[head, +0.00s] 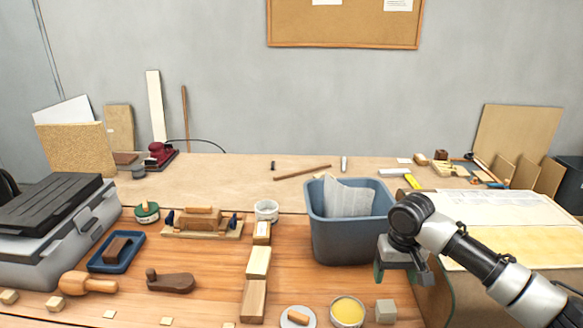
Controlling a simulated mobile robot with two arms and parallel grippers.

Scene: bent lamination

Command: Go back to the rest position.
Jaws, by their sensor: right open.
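My right gripper (403,274) comes in from the lower right and hangs in front of the right side of the blue-grey bin (345,236). It points down and is open, and I see nothing between its fingers. Its arm reaches across the front of the papered board at right. I cannot tell whether the gripper touches the bin. My left gripper is not in view. The bin stands on the workbench (210,270) with a pale grey cloth or sheet (347,198) sticking up inside it.
Wood blocks (258,262) lie in a row left of the bin. A yellow-filled tub (347,311) and a grey cube (386,311) stand below the gripper. A wooden clamped form (201,222), blue tray (117,252), mallet (88,283) and toolbox (60,235) occupy the left.

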